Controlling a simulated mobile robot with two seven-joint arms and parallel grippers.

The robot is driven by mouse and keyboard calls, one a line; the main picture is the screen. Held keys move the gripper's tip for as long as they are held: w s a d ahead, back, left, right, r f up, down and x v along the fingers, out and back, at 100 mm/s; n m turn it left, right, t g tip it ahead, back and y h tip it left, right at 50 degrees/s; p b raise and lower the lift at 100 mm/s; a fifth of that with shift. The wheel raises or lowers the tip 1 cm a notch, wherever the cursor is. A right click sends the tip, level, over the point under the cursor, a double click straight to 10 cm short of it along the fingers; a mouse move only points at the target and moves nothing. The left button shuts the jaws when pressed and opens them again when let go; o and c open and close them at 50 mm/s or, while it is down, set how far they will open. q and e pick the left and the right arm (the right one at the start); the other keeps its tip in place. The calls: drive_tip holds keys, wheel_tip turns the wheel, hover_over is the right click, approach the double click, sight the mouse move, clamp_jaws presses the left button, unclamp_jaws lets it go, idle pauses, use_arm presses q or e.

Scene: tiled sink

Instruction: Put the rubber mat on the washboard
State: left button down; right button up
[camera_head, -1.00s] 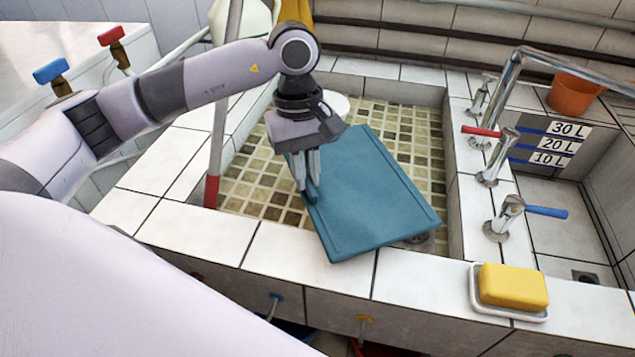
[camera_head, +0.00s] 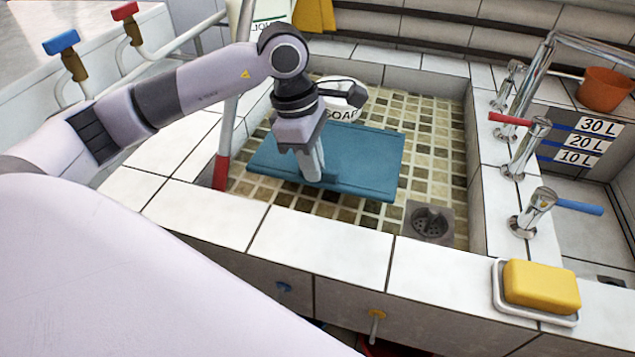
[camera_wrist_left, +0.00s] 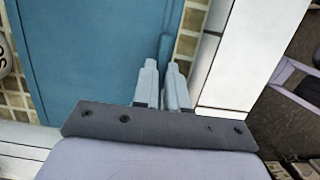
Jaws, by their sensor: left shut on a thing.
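The flat teal rubber mat (camera_head: 368,155) has a raised border and is over the tiled sink floor. My left gripper (camera_head: 314,178) is shut on its near edge, fingers pointing down. In the left wrist view the mat (camera_wrist_left: 85,50) fills the upper left, and the gripper (camera_wrist_left: 163,68) is at its edge strip. I cannot tell whether the mat touches the floor or hangs just above it. I cannot pick out a washboard. My right gripper is not in view.
A white soap container (camera_head: 342,97) stands behind the mat, partly hidden by my arm. The drain (camera_head: 430,222) is at the right. Taps (camera_head: 530,148) line the right wall. Yellow soap (camera_head: 541,285) sits in a dish on the front ledge. A red-ended pole (camera_head: 221,172) stands at left.

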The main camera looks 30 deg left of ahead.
sight(313, 185)
use_arm(q)
drive_tip(key=shift+f, duration=2.8)
drive_tip(key=shift+f+b, duration=0.2)
drive_tip(key=shift+b, duration=0.1)
drive_tip(key=c, duration=1.2)
unclamp_jaws()
drive_tip(key=shift+o, duration=0.2)
drive_tip(key=shift+r+p, duration=0.3)
drive_tip(key=shift+r, duration=0.15)
drive_tip(key=r, duration=0.3)
drive_tip(key=a+r, duration=0.1)
drive_tip(key=r, duration=0.3)
drive_tip(key=a+r, duration=0.1)
drive_tip(key=r, duration=0.3)
drive_tip(key=shift+s+a+r, duration=0.15)
drive_tip(key=shift+s, duration=0.2)
